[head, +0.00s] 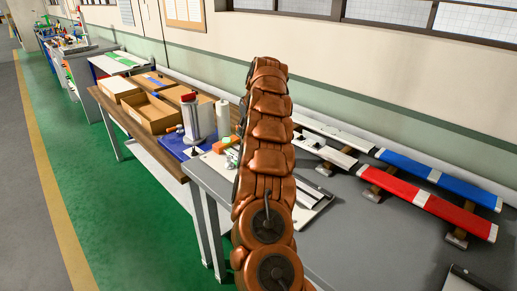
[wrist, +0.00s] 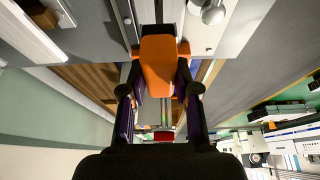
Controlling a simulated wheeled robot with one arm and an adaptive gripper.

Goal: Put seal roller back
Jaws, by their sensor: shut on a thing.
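An orange block-shaped piece (wrist: 158,65), which I take to be the seal roller or its handle, sits between the two fingers of my gripper (wrist: 160,52) in the wrist view. My gripper is shut on it. Its far end is hidden, so I cannot tell whether it touches anything. In the head view my copper-coloured arm covers the gripper. A small orange thing (head: 221,145) shows just left of the arm, above a light panel on the grey table; I cannot tell if it is the same piece.
Red (head: 420,195) and blue (head: 442,180) profiles rest on supports at the right. The grey table's front right is mostly clear.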

